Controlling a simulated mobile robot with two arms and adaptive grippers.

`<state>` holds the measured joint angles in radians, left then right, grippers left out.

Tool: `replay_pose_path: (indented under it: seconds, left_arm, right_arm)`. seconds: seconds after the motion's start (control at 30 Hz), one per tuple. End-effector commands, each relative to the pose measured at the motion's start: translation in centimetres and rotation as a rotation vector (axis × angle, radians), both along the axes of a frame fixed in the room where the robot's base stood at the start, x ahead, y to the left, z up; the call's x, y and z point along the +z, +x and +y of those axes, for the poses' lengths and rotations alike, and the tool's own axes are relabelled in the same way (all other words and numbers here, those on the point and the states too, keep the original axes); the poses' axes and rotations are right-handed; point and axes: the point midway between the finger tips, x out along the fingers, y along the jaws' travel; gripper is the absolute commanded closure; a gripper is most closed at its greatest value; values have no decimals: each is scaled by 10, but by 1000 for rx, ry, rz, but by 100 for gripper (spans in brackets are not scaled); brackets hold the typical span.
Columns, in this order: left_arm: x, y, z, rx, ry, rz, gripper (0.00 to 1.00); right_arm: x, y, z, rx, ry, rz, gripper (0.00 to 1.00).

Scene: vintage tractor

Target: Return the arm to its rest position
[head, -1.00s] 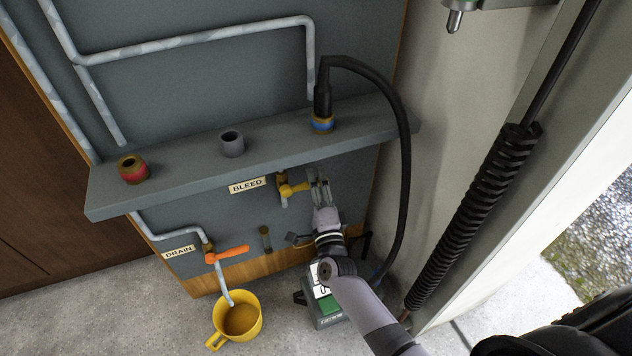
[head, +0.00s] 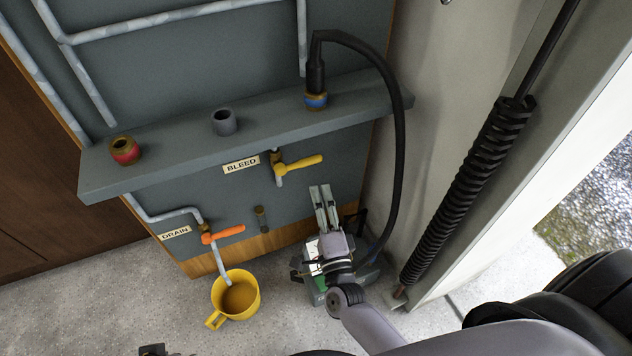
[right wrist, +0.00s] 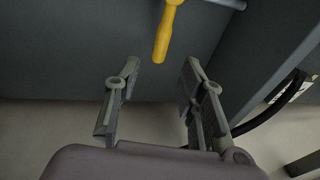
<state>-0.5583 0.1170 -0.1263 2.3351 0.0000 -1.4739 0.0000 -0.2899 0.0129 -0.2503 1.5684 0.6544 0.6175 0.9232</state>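My right gripper (head: 321,190) is in front of the panel, below and to the right of the yellow bleed lever (head: 299,164). Its fingers are apart with nothing between them, as the right wrist view (right wrist: 157,72) shows. The yellow lever also shows there (right wrist: 167,32), beyond the fingertips and clear of them. In the head view the lever points right, tilted slightly up. My left gripper is not recognisable; only a small dark part shows at the bottom edge.
A shelf (head: 180,150) carries a red-banded fitting (head: 125,151), a grey cup-like fitting (head: 226,122) and a black hose (head: 397,165) on a blue-banded fitting. An orange drain lever (head: 223,234) sits above a yellow mug (head: 237,309). A green-grey box is partly behind my right wrist.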

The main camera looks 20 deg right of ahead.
Motion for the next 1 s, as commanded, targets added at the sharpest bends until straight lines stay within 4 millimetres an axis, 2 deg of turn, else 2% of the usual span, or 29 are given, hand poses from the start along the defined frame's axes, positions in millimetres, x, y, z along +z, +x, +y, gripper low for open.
replay_pose_path:
  seconds: [0.17, 0.73, 0.87, 1.0]
  left_arm:
    - [0, 0, 0, 0, 0, 0, 63]
    - [0, 0, 0, 0, 0, -1, 63]
    - [0, 0, 0, 0, 0, 0, 63]
    - [0, 0, 0, 0, 0, 0, 63]
  right_arm:
    - [-2, -10, 1, 0, 0, 0, 63]
    - [-2, -9, 3, 11, -12, 9, 63]
    - [-4, -7, 18, 84, -108, 75, 63]
    - [-14, -11, 45, 242, -339, 219, 63]
